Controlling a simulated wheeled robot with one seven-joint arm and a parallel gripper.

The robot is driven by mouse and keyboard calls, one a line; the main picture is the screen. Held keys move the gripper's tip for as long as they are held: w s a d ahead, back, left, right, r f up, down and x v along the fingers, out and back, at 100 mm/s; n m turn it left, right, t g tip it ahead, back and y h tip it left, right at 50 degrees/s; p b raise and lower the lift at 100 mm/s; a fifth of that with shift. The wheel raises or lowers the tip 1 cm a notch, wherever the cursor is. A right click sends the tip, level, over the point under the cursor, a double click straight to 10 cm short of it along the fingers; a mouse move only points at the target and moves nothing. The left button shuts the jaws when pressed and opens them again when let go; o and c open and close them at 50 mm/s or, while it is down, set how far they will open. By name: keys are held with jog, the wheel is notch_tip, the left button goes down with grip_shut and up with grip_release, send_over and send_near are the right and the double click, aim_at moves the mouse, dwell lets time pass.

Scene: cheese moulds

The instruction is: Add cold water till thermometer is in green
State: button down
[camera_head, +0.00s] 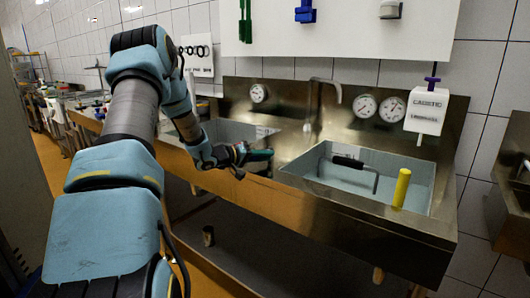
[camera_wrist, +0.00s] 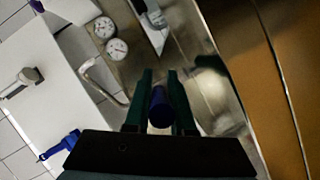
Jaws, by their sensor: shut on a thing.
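My gripper (camera_head: 258,155) is at the front edge of the steel sink unit, between its two basins. In the wrist view its two dark green fingers (camera_wrist: 160,90) are shut on a dark blue cylinder (camera_wrist: 160,107); whether this is a tap handle I cannot tell. A round dial (camera_head: 258,93) is on the backsplash at left. Two more dials (camera_head: 365,105) (camera_head: 393,109) are right of the spout (camera_head: 325,90); they also show in the wrist view (camera_wrist: 103,27) (camera_wrist: 117,48). Needles and any green zone are too small to read. No running water shows.
The right basin (camera_head: 440,198) holds an upright yellow cylinder (camera_head: 402,188) and a black-handled metal thing (camera_head: 348,162). The left basin (camera_head: 225,130) is partly behind my arm. A white box labelled caustic (camera_head: 427,110) is on the wall, below a white board (camera_head: 345,35) with hanging tools.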

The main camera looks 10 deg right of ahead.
dwell(0.3)
jog(key=c, duration=1.1)
grip_release()
jog(key=shift+w, duration=0.1)
jog(key=shift+o, duration=0.2)
jog(key=b+v, duration=0.2)
jog(key=v, duration=0.8)
jog(key=shift+a, duration=0.4)
jog(key=shift+r, duration=0.1)
